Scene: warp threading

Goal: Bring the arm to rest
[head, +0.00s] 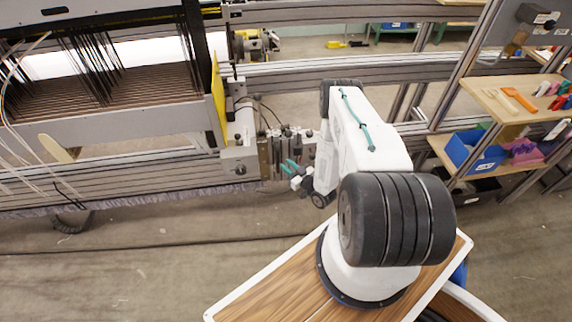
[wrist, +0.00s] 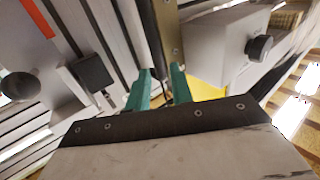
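My gripper (head: 288,166) has teal fingers and is at the end of my white arm, beside the right end of the loom's metal frame. It points left towards a metal block (head: 265,155) there; I cannot tell whether it touches. In the wrist view, the two teal fingers of my gripper (wrist: 161,78) stand apart with a gap between them. I see nothing held in the gap. A dark rail and a light metal plate lie beyond the fingertips. The arm is bent, its elbow raised over the wooden top of my base.
The loom (head: 110,110) with its dark heddles and loose white threads fills the left. A shelf (head: 510,100) at the right holds a blue bin (head: 472,150) and small coloured items. In the wrist view, a block with a dark knob (wrist: 259,48) is close to the fingers.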

